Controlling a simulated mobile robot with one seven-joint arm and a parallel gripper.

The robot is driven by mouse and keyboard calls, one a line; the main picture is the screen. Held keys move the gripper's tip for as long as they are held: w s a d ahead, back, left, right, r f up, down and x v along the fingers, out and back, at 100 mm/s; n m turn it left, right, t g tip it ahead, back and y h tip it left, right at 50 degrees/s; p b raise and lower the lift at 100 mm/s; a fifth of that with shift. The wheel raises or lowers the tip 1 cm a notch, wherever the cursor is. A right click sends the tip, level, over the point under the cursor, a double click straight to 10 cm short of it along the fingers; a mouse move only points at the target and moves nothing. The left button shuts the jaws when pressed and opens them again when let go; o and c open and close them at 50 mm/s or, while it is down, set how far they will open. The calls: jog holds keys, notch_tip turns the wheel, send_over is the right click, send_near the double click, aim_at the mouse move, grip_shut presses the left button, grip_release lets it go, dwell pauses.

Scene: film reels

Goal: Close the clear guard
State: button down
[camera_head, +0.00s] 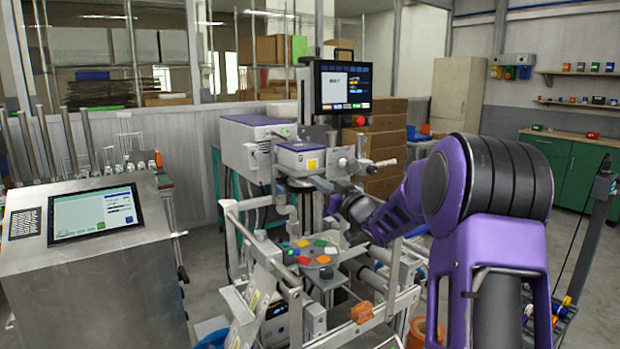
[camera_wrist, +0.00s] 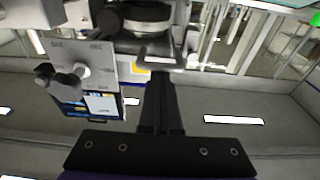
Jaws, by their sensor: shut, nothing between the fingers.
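I cannot make out the clear guard for certain in either view; any see-through panel blends into the machine frame (camera_head: 238,270). The machine has a round dial with several coloured pieces (camera_head: 315,252) under a grey-white head unit (camera_head: 300,156). In the head view my purple arm reaches in from the right, and its wrist end is beside the machine, just above and right of the dial. In the wrist view my gripper (camera_wrist: 158,78) is shut and empty, its dark fingers together and pointing at grey machine parts. I cannot tell whether the fingertips touch anything.
A monitor (camera_head: 343,87) stands above the machine, with a red button (camera_head: 360,121) under it. A steel console with a touchscreen (camera_head: 95,214) stands at left. Cardboard boxes (camera_head: 385,138) are stacked behind.

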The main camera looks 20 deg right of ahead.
notch_tip(320, 180, down, 5)
jog(key=shift+b, duration=1.2)
